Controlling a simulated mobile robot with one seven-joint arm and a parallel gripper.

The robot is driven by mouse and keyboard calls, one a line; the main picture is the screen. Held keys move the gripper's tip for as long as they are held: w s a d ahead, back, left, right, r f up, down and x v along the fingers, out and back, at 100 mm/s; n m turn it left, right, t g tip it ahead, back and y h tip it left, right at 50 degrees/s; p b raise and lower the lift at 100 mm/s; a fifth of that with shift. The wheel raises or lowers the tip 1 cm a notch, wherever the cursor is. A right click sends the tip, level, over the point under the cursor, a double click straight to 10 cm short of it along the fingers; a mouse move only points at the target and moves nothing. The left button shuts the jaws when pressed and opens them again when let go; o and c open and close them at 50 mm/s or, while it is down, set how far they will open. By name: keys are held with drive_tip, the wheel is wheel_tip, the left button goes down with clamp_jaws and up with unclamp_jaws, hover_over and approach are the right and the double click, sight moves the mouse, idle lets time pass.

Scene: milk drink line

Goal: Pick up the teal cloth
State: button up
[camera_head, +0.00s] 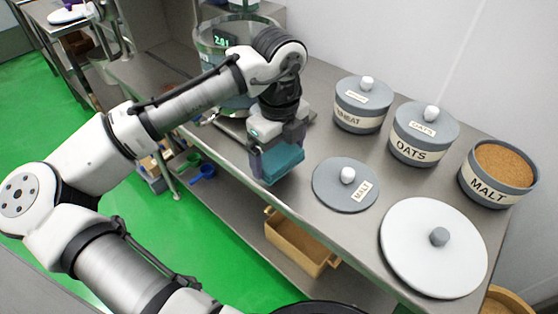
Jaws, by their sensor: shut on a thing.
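The teal cloth (283,164) is a folded block held between the fingers of my gripper (272,168). My gripper points down and is shut on the cloth. It is over the steel table's front edge, left of the grey malt lid. I cannot tell how far the cloth is above the table surface. Part of the cloth is hidden behind the fingers.
On the steel table (325,140) stand a wheat jar (360,112), an oats jar (420,143) and an open malt jar (498,178). A malt lid (335,187) and white lid (420,268) lie in front. A glass vessel (208,45) stands behind my arm. A tan bin (290,246) is below.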

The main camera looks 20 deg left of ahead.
sight(279, 155)
wheel_tip(279, 155, up, 16)
drive_tip(key=shift+r+p, duration=0.25)
drive_tip(key=shift+p, duration=0.05)
drive_tip(key=o, duration=0.4)
drive_tip(key=c, duration=0.3)
